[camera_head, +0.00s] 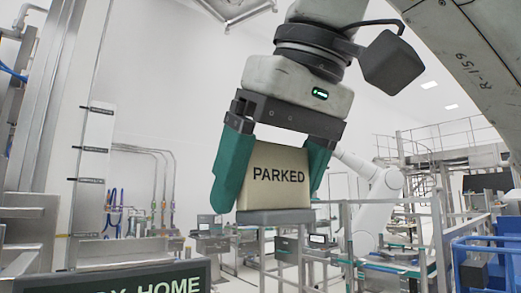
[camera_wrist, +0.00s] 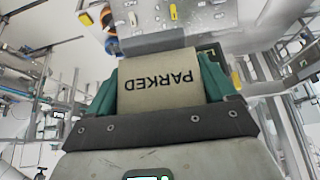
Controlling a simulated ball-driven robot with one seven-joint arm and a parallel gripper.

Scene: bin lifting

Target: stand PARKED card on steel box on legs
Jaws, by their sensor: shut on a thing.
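The beige PARKED card (camera_head: 279,180) stands upright between the green fingers of my gripper (camera_head: 268,196), which is shut on its sides. Its lettering faces the head camera. In the wrist view the PARKED card (camera_wrist: 160,82) shows upside down between the fingers. A grey steel box (camera_head: 275,217) with a flat top is right under the card's lower edge. In the wrist view its grey surface (camera_wrist: 160,42) lies just beyond the card. The card looks to be at or very near the top; I cannot tell if they touch.
A dark sign reading HOME (camera_head: 150,280) is at the lower left. A blue railed frame (camera_head: 487,262) stands at the right, with metal railings beside it. A tall steel frame (camera_head: 88,130) rises at the left. A white robot arm (camera_head: 380,195) is behind.

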